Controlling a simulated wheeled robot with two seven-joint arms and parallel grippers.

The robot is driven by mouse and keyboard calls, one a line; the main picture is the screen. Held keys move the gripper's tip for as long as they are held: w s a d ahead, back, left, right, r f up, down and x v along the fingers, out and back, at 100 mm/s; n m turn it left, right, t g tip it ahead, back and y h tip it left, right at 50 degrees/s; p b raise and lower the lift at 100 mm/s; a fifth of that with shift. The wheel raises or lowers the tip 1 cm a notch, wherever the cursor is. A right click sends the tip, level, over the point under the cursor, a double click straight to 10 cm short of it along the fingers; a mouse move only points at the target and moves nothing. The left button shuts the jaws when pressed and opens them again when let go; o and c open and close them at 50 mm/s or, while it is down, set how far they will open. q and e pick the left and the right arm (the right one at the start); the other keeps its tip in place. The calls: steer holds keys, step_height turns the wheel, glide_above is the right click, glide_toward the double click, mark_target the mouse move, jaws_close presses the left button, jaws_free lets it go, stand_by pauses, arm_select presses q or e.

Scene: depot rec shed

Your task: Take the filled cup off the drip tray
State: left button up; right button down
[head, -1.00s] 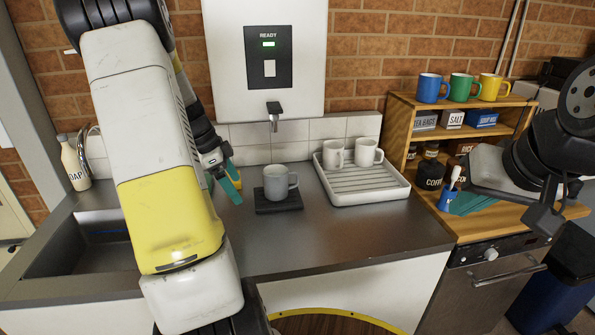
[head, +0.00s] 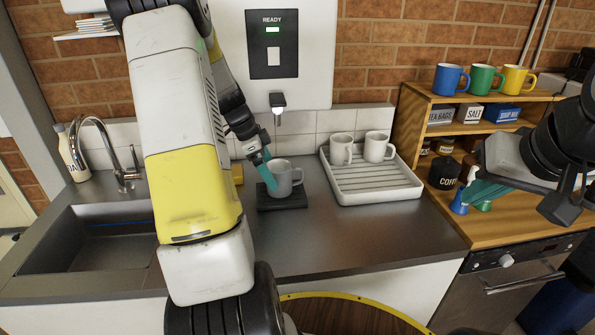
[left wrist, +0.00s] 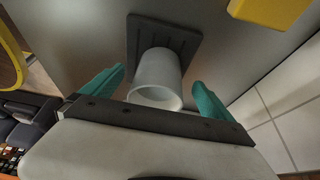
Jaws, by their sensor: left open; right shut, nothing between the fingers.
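The grey-white cup (head: 284,180) stands upright on the dark drip tray (head: 297,202) below the dispenser spout, handle to the right. My left gripper (head: 268,172) is open at the cup's left and rear side. In the left wrist view the cup (left wrist: 157,75) lies between the spread teal fingers of the left gripper (left wrist: 155,92), with a gap visible on both sides. The drip tray (left wrist: 140,38) is beneath it. What the cup contains cannot be made out. My right gripper (head: 475,192) is shut and empty, over the wooden shelf unit at the right.
The dispenser (head: 310,60) shows a green READY light. A white rack (head: 375,190) with two white mugs (head: 377,147) stands right of the tray. A sink (head: 90,240) and tap (head: 128,175) are left. The wooden shelf (head: 415,105) holds coloured mugs. Counter in front of the tray is clear.

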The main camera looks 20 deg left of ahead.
mark_target(285, 175)
arm_select(q)
steer(key=shift+w+d, duration=0.3)
steer(key=shift+d, duration=0.35)
steer(key=shift+w+d, duration=0.3)
steer(key=shift+d, duration=0.3)
steer(key=shift+w+d+f, duration=0.25)
steer(key=shift+d+f, duration=0.4)
steer(key=shift+f, duration=0.25)
steer(key=shift+w+d+f, duration=0.1)
steer(key=shift+d+f, duration=0.05)
steer(key=shift+f, duration=0.35)
steer(key=c, duration=2)
steer(key=shift+r, duration=0.1)
jaws_close()
